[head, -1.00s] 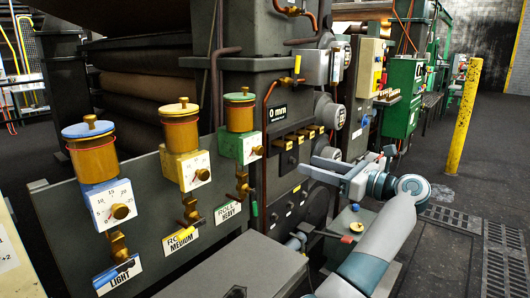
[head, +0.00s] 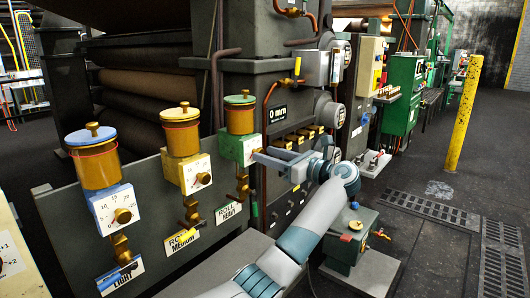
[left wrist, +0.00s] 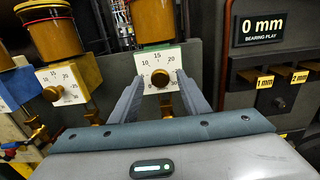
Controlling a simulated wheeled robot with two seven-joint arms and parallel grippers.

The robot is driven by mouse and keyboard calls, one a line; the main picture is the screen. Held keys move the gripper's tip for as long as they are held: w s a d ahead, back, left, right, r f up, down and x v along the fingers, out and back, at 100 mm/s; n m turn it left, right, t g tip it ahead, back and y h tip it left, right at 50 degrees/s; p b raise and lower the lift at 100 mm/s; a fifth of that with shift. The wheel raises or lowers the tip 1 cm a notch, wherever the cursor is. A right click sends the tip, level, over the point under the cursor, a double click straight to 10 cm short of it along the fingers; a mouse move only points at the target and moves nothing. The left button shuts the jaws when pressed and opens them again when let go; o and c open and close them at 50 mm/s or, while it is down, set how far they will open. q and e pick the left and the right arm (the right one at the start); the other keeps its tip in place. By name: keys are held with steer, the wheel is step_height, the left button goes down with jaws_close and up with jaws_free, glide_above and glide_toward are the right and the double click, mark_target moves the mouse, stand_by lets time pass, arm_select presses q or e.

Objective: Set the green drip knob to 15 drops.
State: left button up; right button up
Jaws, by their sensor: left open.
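The green drip block (head: 238,150) sits under a brass cup on the grey panel, above the HEAVY label. My left gripper (head: 260,155) is open in front of the green block. In the left wrist view its two fingers (left wrist: 160,88) stand either side of the knob, and I cannot tell whether they touch it. In the head view the knob is hidden by the gripper.
A yellow drip block (head: 190,174) and a blue one (head: 108,208) stand to the left. A brass valve (head: 240,188) hangs below the green block. A grey panel with a 0 mm display (head: 279,114) is right of it.

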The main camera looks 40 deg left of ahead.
arm_select(q)
steer(key=shift+a, duration=0.85)
arm_select(e)
steer(key=shift+f, duration=0.45)
arm_select(q)
steer(key=c, duration=1)
